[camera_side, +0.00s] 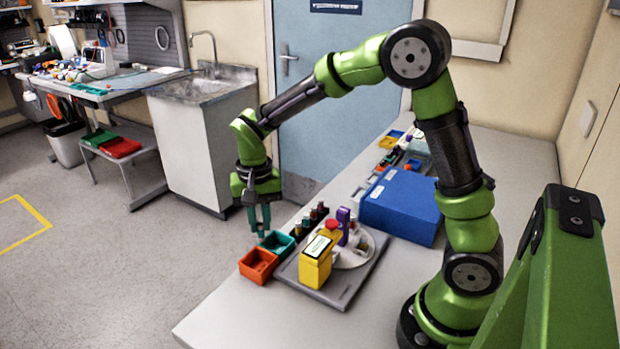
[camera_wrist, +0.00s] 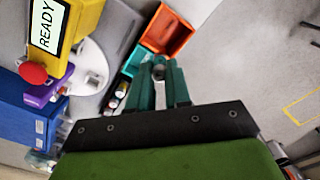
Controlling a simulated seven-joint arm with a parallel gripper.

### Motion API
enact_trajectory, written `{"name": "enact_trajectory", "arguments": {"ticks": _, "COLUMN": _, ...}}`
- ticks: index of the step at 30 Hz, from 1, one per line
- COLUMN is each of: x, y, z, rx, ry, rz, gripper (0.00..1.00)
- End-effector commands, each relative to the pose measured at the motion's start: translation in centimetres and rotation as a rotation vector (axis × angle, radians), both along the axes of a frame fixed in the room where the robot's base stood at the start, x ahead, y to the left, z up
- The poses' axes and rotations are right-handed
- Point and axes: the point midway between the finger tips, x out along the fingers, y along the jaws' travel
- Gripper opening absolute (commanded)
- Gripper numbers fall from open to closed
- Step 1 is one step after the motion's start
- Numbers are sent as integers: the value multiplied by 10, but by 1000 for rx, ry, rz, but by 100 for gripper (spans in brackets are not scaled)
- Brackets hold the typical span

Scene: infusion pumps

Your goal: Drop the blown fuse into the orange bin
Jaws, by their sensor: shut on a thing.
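The fuse cannot be made out in the side view. The orange bin (camera_side: 258,268) is open-topped and stands at the bench's left edge, in front of the teal bin (camera_side: 278,243). The orange bin (camera_wrist: 168,30) lies just beyond the fingertips in the wrist view, with the teal bin (camera_wrist: 134,62) to its left.
A yellow pump (camera_side: 315,265) with a red knob stands on a grey tray (camera_side: 338,290), right of the bins; its screen reads READY. A purple block (camera_side: 343,225), a dark rack of small parts (camera_side: 310,222) and a blue box (camera_side: 400,205) are nearby. The front bench is clear.

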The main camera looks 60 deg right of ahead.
Motion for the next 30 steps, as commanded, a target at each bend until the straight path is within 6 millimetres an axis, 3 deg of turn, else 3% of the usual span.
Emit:
{"name": "enact_trajectory", "arguments": {"ticks": 10, "x": 0, "y": 0, "z": -3, "rx": 1, "ry": -1, "rz": 0, "gripper": 1}}
{"name": "enact_trajectory", "arguments": {"ticks": 11, "x": 0, "y": 0, "z": -3, "rx": 1, "ry": -1, "rz": 0, "gripper": 22}}
{"name": "enact_trajectory", "arguments": {"ticks": 16, "x": 0, "y": 0, "z": -3, "rx": 1, "ry": -1, "rz": 0, "gripper": 48}}
{"name": "enact_trajectory", "arguments": {"ticks": 25, "x": 0, "y": 0, "z": -2, "rx": 1, "ry": -1, "rz": 0, "gripper": 48}}
{"name": "enact_trajectory", "arguments": {"ticks": 30, "x": 1, "y": 0, "z": 16, "rx": 1, "ry": -6, "rz": -1, "gripper": 48}}
